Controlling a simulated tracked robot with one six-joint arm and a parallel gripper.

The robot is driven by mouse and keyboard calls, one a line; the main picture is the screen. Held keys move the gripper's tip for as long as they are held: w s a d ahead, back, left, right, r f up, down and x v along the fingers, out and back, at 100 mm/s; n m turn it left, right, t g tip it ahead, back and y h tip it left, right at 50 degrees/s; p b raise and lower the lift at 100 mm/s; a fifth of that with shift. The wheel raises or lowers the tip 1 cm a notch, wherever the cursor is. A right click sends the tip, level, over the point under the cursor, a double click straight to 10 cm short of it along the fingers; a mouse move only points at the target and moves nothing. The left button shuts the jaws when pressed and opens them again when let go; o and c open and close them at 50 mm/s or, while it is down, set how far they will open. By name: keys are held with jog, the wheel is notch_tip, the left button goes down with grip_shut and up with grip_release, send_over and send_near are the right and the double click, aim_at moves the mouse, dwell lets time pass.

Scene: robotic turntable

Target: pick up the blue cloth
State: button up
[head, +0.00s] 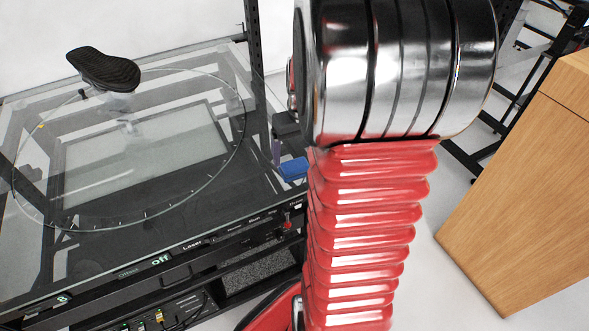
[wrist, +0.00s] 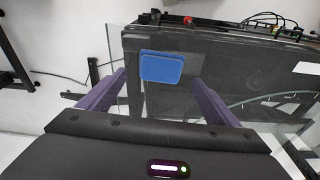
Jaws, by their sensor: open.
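The blue cloth (head: 293,169) is a small folded block at the right edge of the glass-topped turntable table (head: 225,205). In the wrist view the cloth (wrist: 162,67) lies flat near a corner of the dark tabletop. My gripper (wrist: 160,78) is open, with its two purple fingers spread to the left and right of the cloth. The fingers look apart from the cloth, and nothing is between them in their grip.
A round glass plate (head: 200,180) carries a dark ribbed sole-shaped object (head: 104,68) at the back left. A red knob (wrist: 188,20) sits on the table's edge near the cloth. A dark upright post (head: 253,40) stands behind. A wooden cabinet (head: 530,190) stands at right.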

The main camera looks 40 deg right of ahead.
aim_at(295, 164)
jog(key=shift+w+f, duration=0.25)
jog(key=shift+f, duration=1.05)
jog(key=shift+w+f, duration=0.2)
jog(key=shift+f, duration=1.05)
jog(key=shift+d, duration=0.1)
jog(key=shift+c, duration=0.7)
jog(key=c, duration=0.8)
jog(key=shift+r, duration=0.15)
notch_tip(295, 164, up, 10)
